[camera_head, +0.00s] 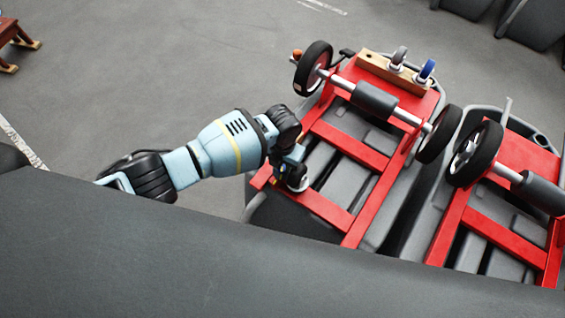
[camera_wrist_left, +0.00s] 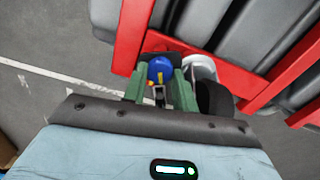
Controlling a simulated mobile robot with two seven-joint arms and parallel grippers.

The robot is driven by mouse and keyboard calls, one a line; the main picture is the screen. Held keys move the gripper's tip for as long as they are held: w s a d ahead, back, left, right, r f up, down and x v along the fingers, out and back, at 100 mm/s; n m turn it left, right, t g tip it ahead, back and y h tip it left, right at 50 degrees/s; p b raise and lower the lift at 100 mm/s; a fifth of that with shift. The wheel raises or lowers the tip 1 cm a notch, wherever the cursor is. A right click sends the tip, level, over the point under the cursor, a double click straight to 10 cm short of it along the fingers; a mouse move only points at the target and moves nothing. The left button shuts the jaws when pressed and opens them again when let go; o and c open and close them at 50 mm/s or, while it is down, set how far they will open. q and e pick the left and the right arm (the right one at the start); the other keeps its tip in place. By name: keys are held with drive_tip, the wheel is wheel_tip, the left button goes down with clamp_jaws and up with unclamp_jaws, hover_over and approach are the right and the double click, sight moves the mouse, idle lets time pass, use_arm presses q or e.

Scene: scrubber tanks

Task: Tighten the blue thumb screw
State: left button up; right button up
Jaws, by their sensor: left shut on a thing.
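My left gripper (camera_head: 287,160) reaches in from the left to the near-left end of the red frame (camera_head: 323,210). In the left wrist view, the green fingers (camera_wrist_left: 160,84) are shut on the blue thumb screw (camera_wrist_left: 159,69), whose rounded blue top shows between them. Beside the fingers, to the right, are a white round part and a dark wheel (camera_wrist_left: 214,101). In the head view the gripper mostly hides the screw, and a small pale-rimmed caster (camera_head: 298,183) shows just below it. My right gripper is not in view.
The red frame lies on a grey tank (camera_head: 290,217), with black wheels (camera_head: 313,68) on an axle and two small casters (camera_head: 399,56) at its far end. A second red frame (camera_head: 490,235) stands to the right.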

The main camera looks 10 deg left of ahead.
use_arm(q)
drive_tip(key=shift+w+r+m+b, duration=0.1)
drive_tip(key=shift+m+b, duration=0.25)
drive_tip(key=shift+m, duration=0.8)
drive_tip(key=shift+w+r+m+b, duration=0.1)
drive_tip(key=shift+m+b, duration=0.2)
drive_tip(key=shift+m, duration=0.85)
drive_tip(key=o, duration=0.8)
drive_tip(key=shift+s, duration=0.1)
drive_tip(key=shift+o, duration=0.9)
drive_tip(key=shift+s+f, duration=0.15)
